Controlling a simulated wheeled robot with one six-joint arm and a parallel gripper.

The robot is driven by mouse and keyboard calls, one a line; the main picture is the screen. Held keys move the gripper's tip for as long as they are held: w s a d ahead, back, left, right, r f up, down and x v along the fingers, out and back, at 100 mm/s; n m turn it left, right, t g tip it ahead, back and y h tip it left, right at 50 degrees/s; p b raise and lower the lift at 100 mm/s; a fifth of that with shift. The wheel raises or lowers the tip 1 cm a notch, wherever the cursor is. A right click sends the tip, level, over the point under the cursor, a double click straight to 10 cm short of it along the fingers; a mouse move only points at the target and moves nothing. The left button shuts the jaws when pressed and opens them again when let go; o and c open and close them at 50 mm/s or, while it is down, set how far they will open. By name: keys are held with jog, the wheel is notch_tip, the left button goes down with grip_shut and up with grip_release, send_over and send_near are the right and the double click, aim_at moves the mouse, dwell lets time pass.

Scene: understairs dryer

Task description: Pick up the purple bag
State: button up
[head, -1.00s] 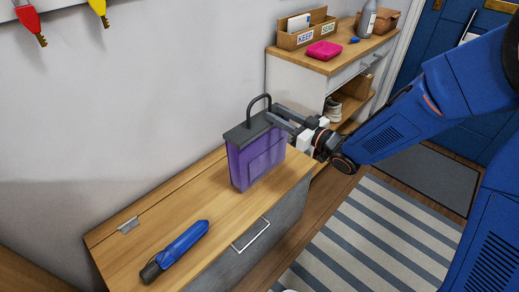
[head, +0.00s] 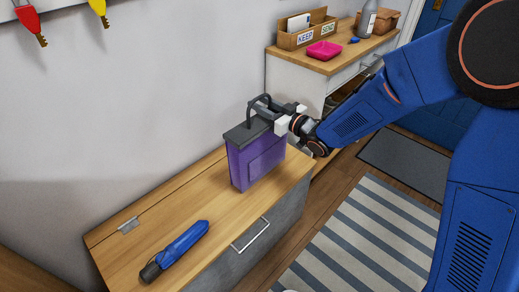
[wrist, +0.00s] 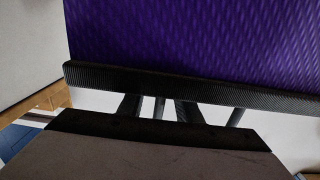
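The purple bag (head: 255,160) stands upright on the wooden bench top, with a dark top band and a dark arched handle. My gripper (head: 262,106) is at the handle, just above the band, reaching in from the right. In the wrist view the bag's purple side (wrist: 200,35) fills the top, with the dark band below it. Dark fingers and thin handle legs show side by side under the band, with gaps between them. The fingers look open around part of the handle; whether they touch it is unclear.
A blue folded umbrella (head: 174,250) lies on the bench top (head: 215,215) nearer me. A cabinet (head: 310,72) behind holds a pink tray (head: 324,50), a letter box (head: 303,36) and a bottle (head: 368,20). A striped rug (head: 365,235) lies on the floor at right.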

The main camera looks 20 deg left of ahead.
jog(key=shift+c, duration=0.3)
grip_shut()
dwell(1.1)
